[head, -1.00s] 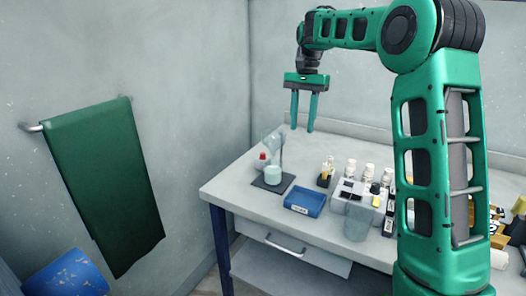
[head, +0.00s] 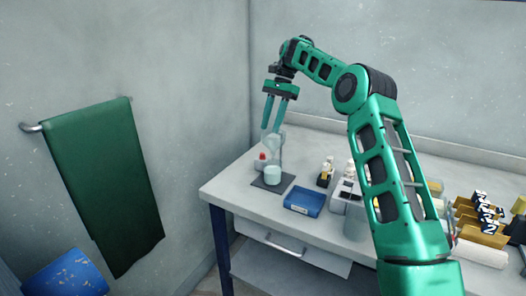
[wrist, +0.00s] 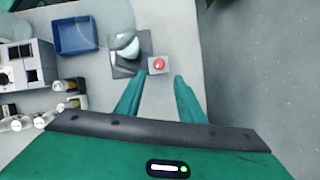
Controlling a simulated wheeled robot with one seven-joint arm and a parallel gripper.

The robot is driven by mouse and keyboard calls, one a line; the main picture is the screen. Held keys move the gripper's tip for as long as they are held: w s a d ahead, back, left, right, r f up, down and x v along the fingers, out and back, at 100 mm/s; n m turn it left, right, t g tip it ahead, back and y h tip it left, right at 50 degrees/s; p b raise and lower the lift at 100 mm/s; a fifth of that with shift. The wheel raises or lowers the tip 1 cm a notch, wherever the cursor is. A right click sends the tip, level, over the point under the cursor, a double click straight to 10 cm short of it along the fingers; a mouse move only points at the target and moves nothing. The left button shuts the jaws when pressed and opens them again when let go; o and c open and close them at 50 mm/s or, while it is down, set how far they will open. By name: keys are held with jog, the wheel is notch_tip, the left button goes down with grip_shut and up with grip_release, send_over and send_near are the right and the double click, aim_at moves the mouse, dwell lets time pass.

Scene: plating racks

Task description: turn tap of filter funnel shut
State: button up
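The filter funnel (head: 272,146) is a clear, pale cone held over a white vessel (head: 272,175) on a dark base plate (head: 258,184) near the table's left end. It also shows in the wrist view (wrist: 123,42), left of my fingers. Its tap is too small to make out. My gripper (head: 271,130) points down, its fingers apart and empty, with the tips close to the top of the funnel in the head view. In the wrist view my gripper (wrist: 160,77) has its fingertips on either side of a red-topped item; I cannot tell the height gap.
A blue tray (head: 304,202) lies to the right, then small bottles (head: 326,171) and a pale rack (head: 345,190). The wall is close behind. A green towel (head: 105,185) hangs at left.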

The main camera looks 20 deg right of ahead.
aim_at(263, 153)
jog(key=x, duration=1)
jog(key=shift+s, duration=0.1)
jog(key=shift+c, duration=0.5)
grip_shut()
